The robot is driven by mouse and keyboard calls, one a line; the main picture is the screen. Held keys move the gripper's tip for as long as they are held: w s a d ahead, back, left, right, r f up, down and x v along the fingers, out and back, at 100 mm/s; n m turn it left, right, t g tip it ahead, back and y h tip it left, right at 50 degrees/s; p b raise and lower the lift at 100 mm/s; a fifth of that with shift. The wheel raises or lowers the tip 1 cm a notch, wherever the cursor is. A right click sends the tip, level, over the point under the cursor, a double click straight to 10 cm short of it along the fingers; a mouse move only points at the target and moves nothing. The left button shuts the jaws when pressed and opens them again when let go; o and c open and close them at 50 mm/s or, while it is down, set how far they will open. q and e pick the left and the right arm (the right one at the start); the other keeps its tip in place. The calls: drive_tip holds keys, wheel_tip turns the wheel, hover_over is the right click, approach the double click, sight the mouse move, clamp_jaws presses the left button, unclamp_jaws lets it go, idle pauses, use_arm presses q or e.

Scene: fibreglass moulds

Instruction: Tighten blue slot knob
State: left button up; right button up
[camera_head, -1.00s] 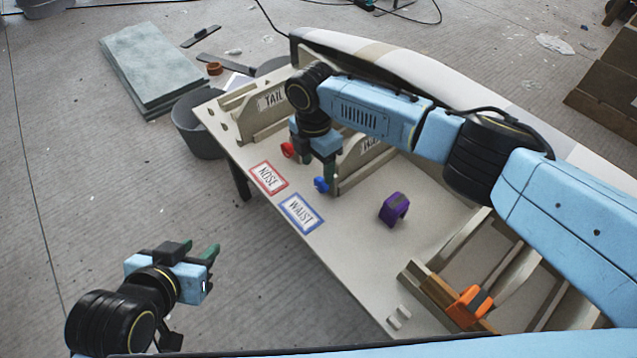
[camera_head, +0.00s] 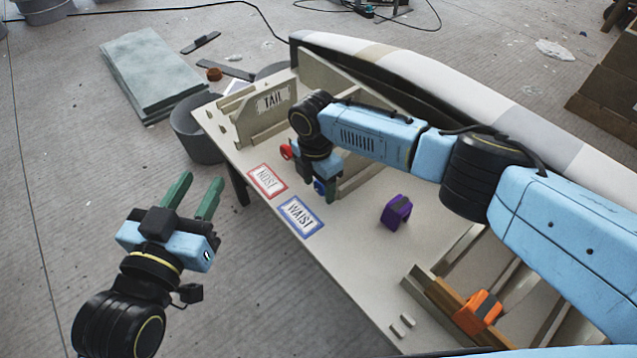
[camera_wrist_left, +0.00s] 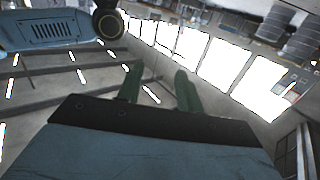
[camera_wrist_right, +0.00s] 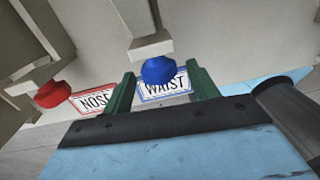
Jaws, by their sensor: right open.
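The blue knob (camera_wrist_right: 158,71) sits at the end of a pale slot piece (camera_wrist_right: 151,46) in the right wrist view. My right gripper (camera_wrist_right: 163,88) is open, with one green finger on each side of the knob; I cannot tell whether they touch it. In the head view the blue knob (camera_head: 319,187) is partly hidden by my right gripper (camera_head: 326,190). The red knob (camera_wrist_right: 53,94) is to the left, and it also shows in the head view (camera_head: 286,152). My left gripper (camera_head: 193,193) is open and empty over the floor, left of the table.
The table (camera_head: 345,250) carries a NOSE label (camera_head: 267,181), a WAIST label (camera_head: 301,216), a purple clamp (camera_head: 396,211) and an orange clamp (camera_head: 478,312). A TAIL mould board (camera_head: 270,101) stands at the far end. A long striped board (camera_head: 470,90) lies along the far side.

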drive_tip(key=shift+c, duration=0.3)
